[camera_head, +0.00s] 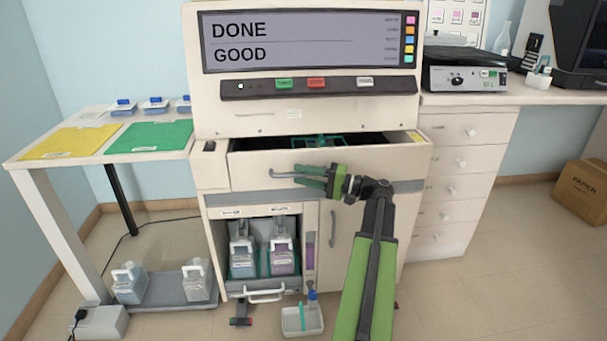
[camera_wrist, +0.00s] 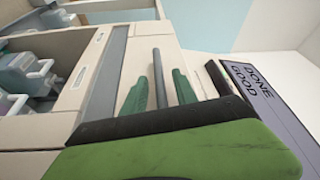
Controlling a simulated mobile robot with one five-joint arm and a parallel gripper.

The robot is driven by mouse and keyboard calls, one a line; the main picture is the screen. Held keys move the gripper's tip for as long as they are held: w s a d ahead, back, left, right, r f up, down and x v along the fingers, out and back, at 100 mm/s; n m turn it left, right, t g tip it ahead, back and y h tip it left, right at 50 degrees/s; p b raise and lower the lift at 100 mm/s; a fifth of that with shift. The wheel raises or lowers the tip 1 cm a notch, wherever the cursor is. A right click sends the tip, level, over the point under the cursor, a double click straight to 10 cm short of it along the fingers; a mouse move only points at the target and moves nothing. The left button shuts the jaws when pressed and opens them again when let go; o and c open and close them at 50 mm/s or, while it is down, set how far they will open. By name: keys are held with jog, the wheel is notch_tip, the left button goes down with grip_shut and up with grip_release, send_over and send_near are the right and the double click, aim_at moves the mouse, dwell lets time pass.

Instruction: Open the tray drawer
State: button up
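The tray drawer (camera_head: 250,160) stands partly out of the white staining machine in the head view. A dark gap shows behind its front, and a green rack (camera_head: 318,141) is inside. A grey bar handle (camera_head: 284,175) runs across the drawer front. My gripper (camera_head: 312,176) is at this handle, with its green fingers lying along the bar. In the wrist view the handle (camera_wrist: 160,80) passes between the two fingers (camera_wrist: 160,92), with a narrow gap visible on both sides, so the gripper looks open around it.
The machine's display (camera_head: 310,42) reads DONE GOOD. Below the drawer is an open bay with two bottles (camera_head: 242,250) and a closed cabinet door (camera_head: 335,235). A side table (camera_head: 100,160) stands left, a drawer cabinet (camera_head: 450,190) right. A small white tub (camera_head: 302,320) sits on the floor.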

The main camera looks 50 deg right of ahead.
jog(key=shift+w+a, duration=0.15)
jog(key=shift+w, duration=0.1)
grip_shut()
dwell(1.3)
